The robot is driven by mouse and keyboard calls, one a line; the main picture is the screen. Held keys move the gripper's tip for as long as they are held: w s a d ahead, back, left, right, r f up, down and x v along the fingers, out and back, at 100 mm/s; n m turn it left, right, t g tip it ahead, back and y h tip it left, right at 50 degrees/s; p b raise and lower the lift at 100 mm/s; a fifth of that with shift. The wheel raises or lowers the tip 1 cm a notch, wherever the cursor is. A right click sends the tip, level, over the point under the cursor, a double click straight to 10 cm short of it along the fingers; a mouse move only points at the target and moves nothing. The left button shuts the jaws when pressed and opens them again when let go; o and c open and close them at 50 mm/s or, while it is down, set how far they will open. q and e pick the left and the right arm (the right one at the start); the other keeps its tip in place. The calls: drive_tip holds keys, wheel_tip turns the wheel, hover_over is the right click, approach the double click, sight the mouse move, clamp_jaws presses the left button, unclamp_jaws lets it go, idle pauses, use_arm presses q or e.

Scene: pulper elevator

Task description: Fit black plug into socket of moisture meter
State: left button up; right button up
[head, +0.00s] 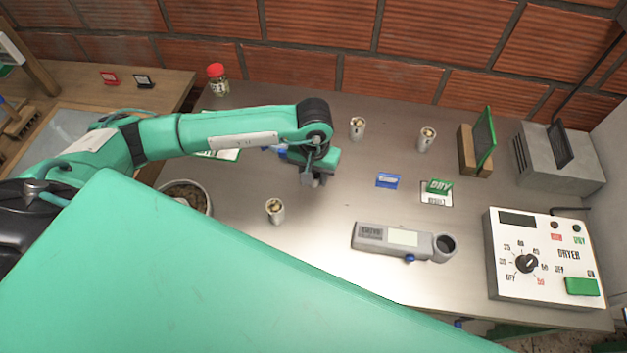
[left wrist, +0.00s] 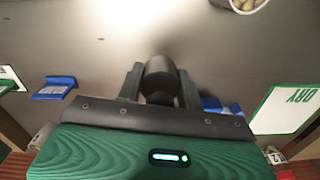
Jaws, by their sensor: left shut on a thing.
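My left gripper (head: 314,182) hangs over the middle of the steel table, left of the moisture meter and apart from it. In the left wrist view it is shut on the black plug (left wrist: 160,80), a dark round piece between the two fingers. In the head view the plug is hard to tell from the dark fingers. The moisture meter (head: 405,238) is a long grey device lying flat, with a pale display and a blue knob at its near edge. A round dark opening (head: 445,243) is at its right end. My right gripper is out of view.
White cups with beans stand at the front (head: 275,212) and back (head: 357,129). Bare steel lies between gripper and meter.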

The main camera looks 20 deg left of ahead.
sight(314, 193)
use_arm(q)
drive_tip(key=shift+f, duration=0.7)
wheel_tip(314, 193, down, 4)
drive_tip(key=shift+r+p, duration=0.25)
drive_tip(key=shift+p, duration=0.45)
drive_tip(key=shift+f, duration=0.45)
drive_tip(key=o, duration=1)
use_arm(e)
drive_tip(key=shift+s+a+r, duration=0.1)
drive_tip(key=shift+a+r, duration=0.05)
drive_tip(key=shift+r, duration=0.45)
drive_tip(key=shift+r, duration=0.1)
